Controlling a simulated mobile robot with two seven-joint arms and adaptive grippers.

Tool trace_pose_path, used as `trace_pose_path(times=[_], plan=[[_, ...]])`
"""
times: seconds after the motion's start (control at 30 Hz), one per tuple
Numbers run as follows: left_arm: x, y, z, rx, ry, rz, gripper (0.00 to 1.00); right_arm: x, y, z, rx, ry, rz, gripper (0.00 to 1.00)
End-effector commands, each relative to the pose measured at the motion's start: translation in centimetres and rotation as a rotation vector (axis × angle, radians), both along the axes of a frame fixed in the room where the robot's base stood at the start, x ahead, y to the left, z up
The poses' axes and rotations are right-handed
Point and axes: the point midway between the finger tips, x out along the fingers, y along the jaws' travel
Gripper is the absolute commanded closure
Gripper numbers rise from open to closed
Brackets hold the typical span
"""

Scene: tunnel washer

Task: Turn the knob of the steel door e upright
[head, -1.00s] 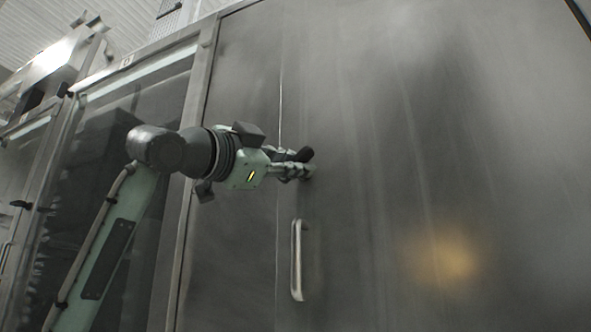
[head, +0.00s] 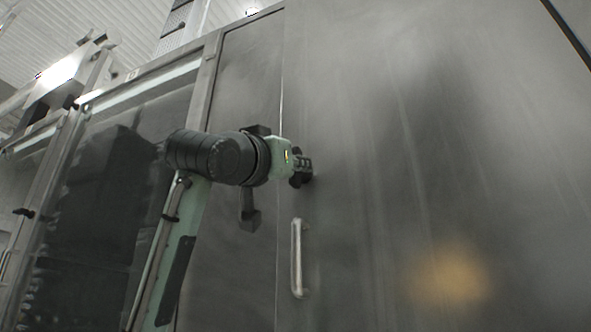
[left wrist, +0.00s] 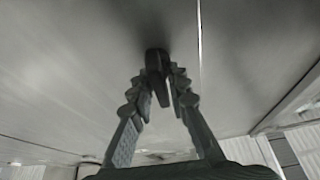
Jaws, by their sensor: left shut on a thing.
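The steel door (head: 430,150) fills the right side of the head view, with a vertical seam along its left edge. My left gripper (head: 304,167) is at the door face just right of this seam, above the door's bar handle. In the left wrist view its two ridged fingers (left wrist: 160,95) are closed around the black knob (left wrist: 155,62), which sits on the door. In the head view the knob is mostly hidden by the fingers, and I cannot tell its exact angle. My right gripper is not in view.
A vertical bar handle (head: 297,258) stands on the door below my gripper. A narrower steel panel (head: 240,110) lies left of the seam. Further left is a framed dark glass panel (head: 110,190). The door face to the right is clear.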

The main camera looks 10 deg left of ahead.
Motion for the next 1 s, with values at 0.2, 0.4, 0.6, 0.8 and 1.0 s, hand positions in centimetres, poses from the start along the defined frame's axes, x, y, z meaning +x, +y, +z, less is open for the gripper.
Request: trace_pose_path(times=[0.2, 0.4, 0.6, 0.8, 1.0], plan=[[0.08, -0.06, -0.11, -0.057, 0.015, -0.001, 1.00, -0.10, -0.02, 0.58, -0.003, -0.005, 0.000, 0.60], [0.09, 0.00, -0.07, -0.072, 0.017, 0.001, 1.00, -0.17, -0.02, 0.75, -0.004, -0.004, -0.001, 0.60], [0.08, 0.00, -0.06, -0.072, 0.017, 0.001, 1.00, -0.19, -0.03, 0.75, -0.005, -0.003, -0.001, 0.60], [0.07, 0.00, -0.06, -0.072, 0.017, 0.000, 0.73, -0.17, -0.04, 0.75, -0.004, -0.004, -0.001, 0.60], [0.05, 0.00, -0.03, -0.071, 0.016, 0.000, 0.69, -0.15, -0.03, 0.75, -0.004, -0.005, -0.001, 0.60]])
